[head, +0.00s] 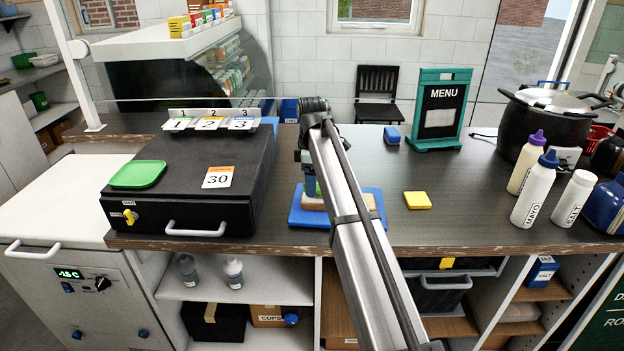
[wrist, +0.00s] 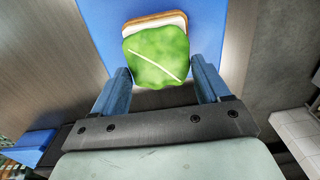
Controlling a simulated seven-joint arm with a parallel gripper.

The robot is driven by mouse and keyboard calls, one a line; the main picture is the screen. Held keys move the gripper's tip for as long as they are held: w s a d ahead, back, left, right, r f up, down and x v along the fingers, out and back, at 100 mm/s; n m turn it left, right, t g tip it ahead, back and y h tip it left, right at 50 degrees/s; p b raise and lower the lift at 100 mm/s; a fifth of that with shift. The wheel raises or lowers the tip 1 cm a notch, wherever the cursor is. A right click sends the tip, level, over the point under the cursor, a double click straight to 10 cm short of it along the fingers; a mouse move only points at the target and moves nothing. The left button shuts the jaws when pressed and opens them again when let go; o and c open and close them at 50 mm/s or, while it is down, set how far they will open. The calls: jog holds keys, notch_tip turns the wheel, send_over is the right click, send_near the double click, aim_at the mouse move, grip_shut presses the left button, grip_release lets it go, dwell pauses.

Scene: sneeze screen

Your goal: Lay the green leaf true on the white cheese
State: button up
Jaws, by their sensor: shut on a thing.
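The green leaf (wrist: 156,58), with a pale vein line, is between the fingers of my gripper (wrist: 163,75) in the wrist view, and the gripper is shut on it. The white cheese (wrist: 158,23) shows as a strip past the leaf's far edge, on a brown bread slice (wrist: 152,17). The leaf hides most of the cheese and looks slightly turned against it. I cannot tell whether the leaf touches the cheese. In the head view, my gripper (head: 310,187) is low over the bread (head: 313,203), mostly behind my arm, with a bit of green showing.
The bread lies on a blue board (head: 302,217) on the dark counter. A yellow square (head: 417,200) lies to its right. A black box (head: 190,215) with a green tray (head: 138,174) stands left. Bottles (head: 538,190) stand at the right.

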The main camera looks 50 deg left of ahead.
jog(key=shift+f, duration=0.55)
jog(key=o, duration=1)
jog(key=shift+r, duration=0.1)
notch_tip(320, 180, up, 14)
jog(key=shift+f, duration=0.2)
dwell(0.5)
